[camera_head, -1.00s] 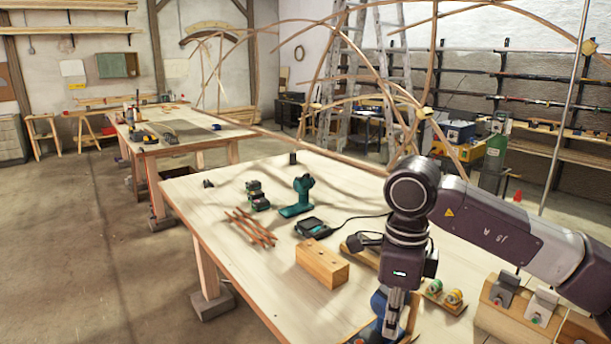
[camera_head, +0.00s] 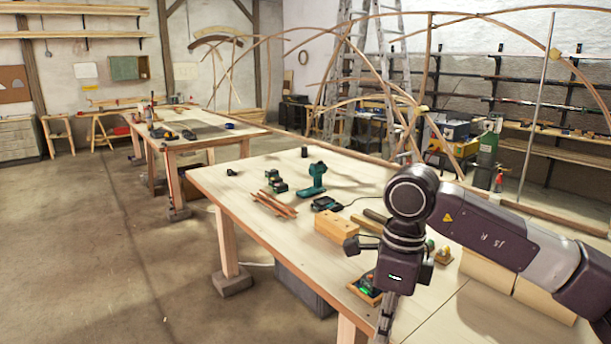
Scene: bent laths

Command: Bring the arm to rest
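My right arm (camera_head: 500,232) comes in from the right and is bent at a dark joint, with the forearm hanging down. My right gripper (camera_head: 384,322) points down at the bottom of the view, near the front edge of the workbench (camera_head: 240,190). Its fingers are seen narrowly and the tips run toward the frame's lower edge, so I cannot tell if they are open or shut. I see nothing held in it. My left arm and gripper are out of view.
On the workbench are a wooden block (camera_head: 336,226), a teal tool (camera_head: 313,180), thin reddish sticks (camera_head: 274,203) and a small device with a green light (camera_head: 366,290) close to the gripper. Bent laths (camera_head: 350,96) arch behind. Open floor (camera_head: 90,250) lies left.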

